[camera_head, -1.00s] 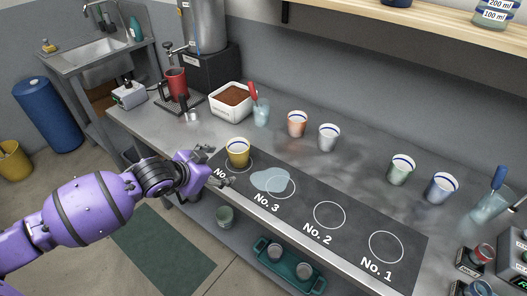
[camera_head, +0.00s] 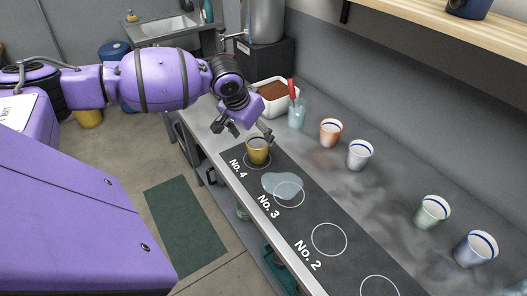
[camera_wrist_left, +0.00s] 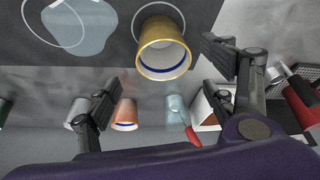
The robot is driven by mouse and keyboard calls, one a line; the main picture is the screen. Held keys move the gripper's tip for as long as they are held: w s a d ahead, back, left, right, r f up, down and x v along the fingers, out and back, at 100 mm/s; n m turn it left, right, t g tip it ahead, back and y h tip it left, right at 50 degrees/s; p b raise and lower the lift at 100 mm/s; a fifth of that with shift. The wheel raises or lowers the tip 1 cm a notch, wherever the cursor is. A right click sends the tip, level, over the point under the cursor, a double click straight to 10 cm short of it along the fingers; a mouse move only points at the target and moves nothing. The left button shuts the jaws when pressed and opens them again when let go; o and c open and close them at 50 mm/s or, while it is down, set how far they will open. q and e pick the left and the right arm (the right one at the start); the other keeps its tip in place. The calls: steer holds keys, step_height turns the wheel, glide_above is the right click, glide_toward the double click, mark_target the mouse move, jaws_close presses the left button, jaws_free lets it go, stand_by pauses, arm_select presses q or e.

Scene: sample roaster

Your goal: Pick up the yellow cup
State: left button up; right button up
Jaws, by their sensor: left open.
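The yellow cup (camera_head: 258,150) stands upright on the circle marked No. 4 on the dark mat (camera_head: 289,231). My left gripper (camera_head: 250,134) is open and empty, just above and behind the cup in the head view, with its fingers pointing down. In the left wrist view the yellow cup (camera_wrist_left: 163,52) shows its open mouth between and beyond the spread fingers, nearer the right finger. No contact with the cup is clear. My right gripper is not in view.
A pale puddle (camera_head: 283,185) lies by circle No. 3. An orange cup (camera_head: 330,132), a white cup (camera_head: 359,154), a green cup (camera_head: 432,211) and a blue cup (camera_head: 476,248) stand along the back. A glass with a red tool (camera_head: 297,114) and a white bin (camera_head: 274,98) are near.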

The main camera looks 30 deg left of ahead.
mark_target(258, 143)
arm_select(q)
steer(key=x, duration=0.5)
steer(key=shift+a+f, duration=0.15)
steer(key=shift+f, duration=0.3)
steer(key=shift+w+f, duration=0.1)
steer(key=shift+f, duration=0.15)
steer(key=c, duration=1.4)
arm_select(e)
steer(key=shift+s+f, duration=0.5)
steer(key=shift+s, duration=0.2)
